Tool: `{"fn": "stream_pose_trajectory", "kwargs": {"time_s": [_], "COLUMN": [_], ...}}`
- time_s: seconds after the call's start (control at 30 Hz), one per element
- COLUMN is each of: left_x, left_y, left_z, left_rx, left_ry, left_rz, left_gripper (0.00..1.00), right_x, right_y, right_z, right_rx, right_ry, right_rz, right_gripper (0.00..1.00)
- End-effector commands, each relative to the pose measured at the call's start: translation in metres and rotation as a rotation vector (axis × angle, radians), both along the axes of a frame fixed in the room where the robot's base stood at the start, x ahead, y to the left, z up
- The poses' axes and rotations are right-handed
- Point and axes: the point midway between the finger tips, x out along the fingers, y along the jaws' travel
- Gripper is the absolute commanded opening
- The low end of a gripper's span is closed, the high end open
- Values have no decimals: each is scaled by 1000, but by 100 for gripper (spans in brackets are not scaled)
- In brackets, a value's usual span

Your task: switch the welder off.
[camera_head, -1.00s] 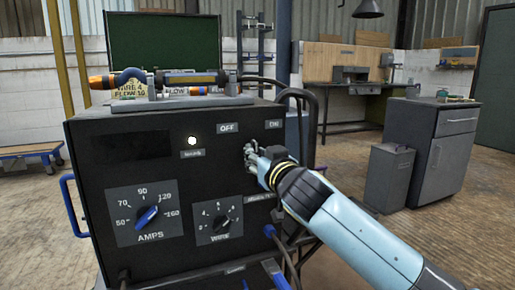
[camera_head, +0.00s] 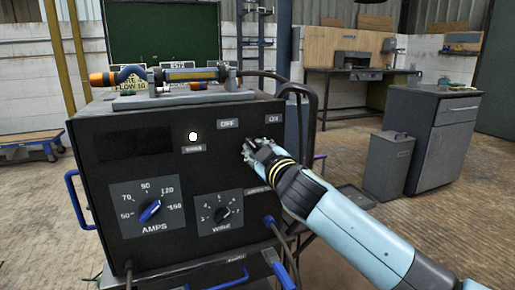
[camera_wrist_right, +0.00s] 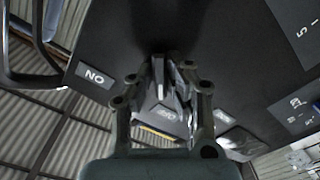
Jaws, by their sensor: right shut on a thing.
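The welder (camera_head: 110,175) is a dark box whose front panel faces me at an angle. An OFF label (camera_head: 236,123) and an ON label (camera_head: 272,119) sit at its upper right; the ON label also shows in the right wrist view (camera_wrist_right: 94,77). A round lamp (camera_head: 193,136) glows white. My right gripper (camera_head: 249,147) is at the panel just below and between the two labels, nearer OFF. In the right wrist view its fingers (camera_wrist_right: 174,70) are shut on a dark switch lever (camera_wrist_right: 172,88), partly hidden by them. My left gripper is not in view.
An AMPS knob (camera_head: 150,210) and a second dial (camera_head: 221,214) are on the lower panel. A torch (camera_head: 180,76) rests on top. A blue handle (camera_head: 78,200) is on the left side. A grey bin (camera_head: 388,165) and cabinet (camera_head: 445,140) stand at right, with open floor in front.

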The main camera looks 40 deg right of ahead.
Motion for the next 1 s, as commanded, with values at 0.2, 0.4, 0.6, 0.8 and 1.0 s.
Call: {"fn": "stream_pose_trajectory", "kwargs": {"time_s": [0.2, 0.4, 0.6, 0.8, 1.0], "left_x": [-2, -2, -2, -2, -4], "left_y": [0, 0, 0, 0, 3], "left_z": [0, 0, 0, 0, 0], "left_rx": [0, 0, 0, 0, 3], "left_ry": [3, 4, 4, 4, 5], "left_rz": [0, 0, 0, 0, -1], "left_gripper": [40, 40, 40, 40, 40], "right_x": [0, 0, 0, 0, -7], "right_y": [0, 0, 0, 0, 2], "right_z": [0, 0, 0, 0, -1], "right_rx": [-15, -15, -14, -13, -12], "right_ry": [4, 4, 3, 3, 4], "right_rz": [0, 0, 0, 0, 1], "right_gripper": [0, 0, 31, 36, 36]}}
